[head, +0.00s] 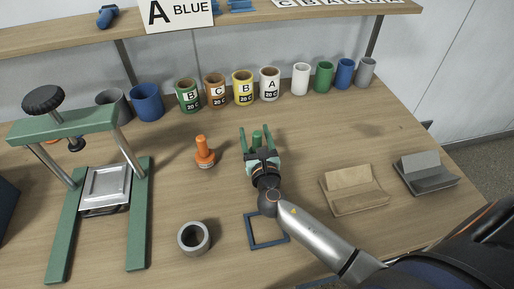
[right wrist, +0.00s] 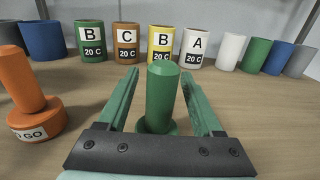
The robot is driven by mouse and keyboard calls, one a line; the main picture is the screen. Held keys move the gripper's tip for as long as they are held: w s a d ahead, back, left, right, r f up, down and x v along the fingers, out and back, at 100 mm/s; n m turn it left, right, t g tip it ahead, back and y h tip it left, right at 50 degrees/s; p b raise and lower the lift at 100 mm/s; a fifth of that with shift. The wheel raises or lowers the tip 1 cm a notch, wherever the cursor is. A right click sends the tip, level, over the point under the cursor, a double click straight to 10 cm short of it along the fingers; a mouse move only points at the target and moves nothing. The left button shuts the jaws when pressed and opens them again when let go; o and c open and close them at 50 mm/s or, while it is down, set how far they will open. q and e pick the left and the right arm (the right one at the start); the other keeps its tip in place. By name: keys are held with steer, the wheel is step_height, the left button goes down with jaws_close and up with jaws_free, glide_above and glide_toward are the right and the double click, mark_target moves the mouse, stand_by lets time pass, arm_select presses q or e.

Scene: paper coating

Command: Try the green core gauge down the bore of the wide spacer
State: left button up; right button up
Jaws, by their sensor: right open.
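The green core gauge (right wrist: 162,92), an upright pin on a wider round base, stands on the table between the fingers of my right gripper (right wrist: 160,96). In the head view the gauge (head: 257,138) shows its top between the same fingers (head: 257,138). The right gripper is open, with a gap on both sides of the pin; part of the base is hidden by the gripper body. The wide spacer (head: 194,238), a grey ring with its bore facing up, lies on the table at the front, left of my right arm. My left gripper is not in view.
An orange gauge (head: 204,151) stands left of the right gripper. A blue square frame (head: 250,232) lies near my right forearm. A green press (head: 137,215) stands at left, two angled stands (head: 352,190) at right. Several cups (head: 243,88) line the back.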

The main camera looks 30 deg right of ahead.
steer(key=shift+c, duration=0.2)
jaws_close()
stand_by(0.3)
